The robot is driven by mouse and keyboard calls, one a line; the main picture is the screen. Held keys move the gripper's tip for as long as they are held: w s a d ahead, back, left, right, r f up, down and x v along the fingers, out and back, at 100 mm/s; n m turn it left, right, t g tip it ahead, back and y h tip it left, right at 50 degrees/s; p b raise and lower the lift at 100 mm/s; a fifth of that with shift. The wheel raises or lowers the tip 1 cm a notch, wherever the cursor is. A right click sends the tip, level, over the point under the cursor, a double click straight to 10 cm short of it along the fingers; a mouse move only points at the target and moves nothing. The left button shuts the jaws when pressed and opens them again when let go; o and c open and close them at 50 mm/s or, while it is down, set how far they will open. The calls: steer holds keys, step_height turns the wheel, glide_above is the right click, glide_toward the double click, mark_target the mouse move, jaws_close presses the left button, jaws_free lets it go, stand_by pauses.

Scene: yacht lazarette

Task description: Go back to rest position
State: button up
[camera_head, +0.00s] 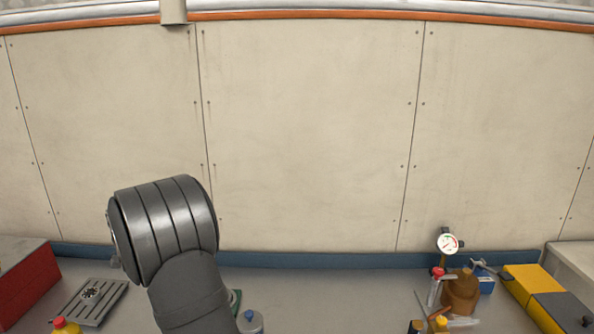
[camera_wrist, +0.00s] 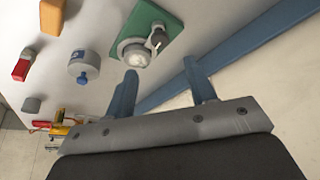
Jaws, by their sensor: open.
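My gripper (camera_wrist: 162,68) shows in the wrist view with its two blue-grey fingers apart and nothing between them. Beyond the fingertips is a green plate (camera_wrist: 165,22) carrying a round metal fitting (camera_wrist: 135,52). I cannot tell how far the fingers are from it. In the head view my arm rises at the left of centre in front of the wall, and my gripper does not show there. The edge of the green plate (camera_head: 235,298) shows just right of my arm, mostly hidden behind it.
A grey canister with a blue cap (camera_head: 250,321) stands right of my arm; it also shows in the wrist view (camera_wrist: 84,66). A grated plate (camera_head: 88,300) and red box (camera_head: 28,285) lie left. A gauge (camera_head: 447,243), brown pot (camera_head: 460,290) and yellow box (camera_head: 528,282) crowd the right. The middle counter (camera_head: 335,295) is clear.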

steer(key=x, duration=0.9)
steer(key=shift+d+f, duration=0.15)
steer(key=shift+f, duration=0.15)
steer(key=v, duration=1.7)
steer(key=x, duration=1.7)
steer(key=shift+d+f, duration=0.1)
steer(key=shift+f, duration=0.1)
steer(key=shift+r+n+y, duration=0.25)
steer(key=shift+n+y, duration=0.05)
steer(key=shift+n, duration=0.6)
steer(key=n+y, duration=0.1)
steer(key=n, duration=0.1)
steer(key=n+y, duration=0.1)
steer(key=n, duration=0.2)
steer(key=shift+s+d+n+t, duration=0.1)
steer(key=shift+d+n+t, duration=0.05)
steer(key=shift+n+t, duration=0.2)
steer(key=shift+d+n+y, duration=0.15)
steer(key=shift+n+y, duration=0.65)
steer(key=shift+n, duration=1.15)
steer(key=shift+d+n+y, duration=0.15)
steer(key=shift+n+y, duration=0.55)
steer(key=shift+n, duration=1.2)
